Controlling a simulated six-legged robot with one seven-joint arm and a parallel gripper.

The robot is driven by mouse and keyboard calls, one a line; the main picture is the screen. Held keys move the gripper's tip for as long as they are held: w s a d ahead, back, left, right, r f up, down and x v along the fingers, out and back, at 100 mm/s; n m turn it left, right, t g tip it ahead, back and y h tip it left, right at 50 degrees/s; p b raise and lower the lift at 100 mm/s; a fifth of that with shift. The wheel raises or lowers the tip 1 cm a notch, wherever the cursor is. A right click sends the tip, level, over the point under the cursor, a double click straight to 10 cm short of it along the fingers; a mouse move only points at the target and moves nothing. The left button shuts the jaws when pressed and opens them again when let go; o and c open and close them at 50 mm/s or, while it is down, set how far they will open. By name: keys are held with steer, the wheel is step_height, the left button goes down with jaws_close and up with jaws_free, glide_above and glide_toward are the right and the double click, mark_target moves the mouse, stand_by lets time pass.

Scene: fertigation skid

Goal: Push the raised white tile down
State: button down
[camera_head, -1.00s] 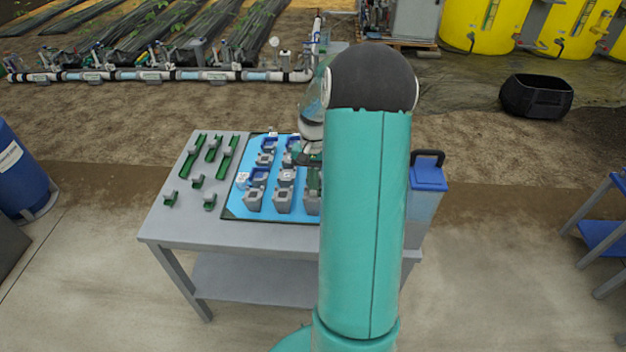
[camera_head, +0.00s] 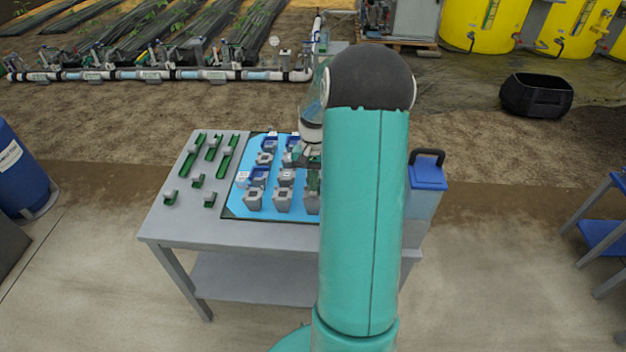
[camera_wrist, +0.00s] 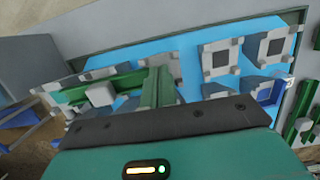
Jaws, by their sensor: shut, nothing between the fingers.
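Small white tiles sit among grey and blue blocks on the blue board (camera_head: 236,205). One white tile (camera_head: 287,174) shows near the middle, one (camera_head: 272,134) at the far edge and one (camera_head: 243,178) at the left edge. I cannot tell which is raised. My gripper (camera_head: 314,186) is shut and empty, pointing down over the right part of the board, partly hidden by my arm. In the wrist view my gripper (camera_wrist: 156,88) shows as a green upright among pale-cornered grey blocks. Contact with a tile cannot be made out.
The grey table (camera_head: 190,228) carries several green rails with grey blocks (camera_head: 213,148) on its left. A blue-lidded container (camera_head: 427,180) stands at its right side. A blue barrel (camera_head: 18,170) is at far left. Floor in front is clear.

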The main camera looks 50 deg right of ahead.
steer(key=shift+f, duration=1.3)
steer(key=shift+r, duration=4)
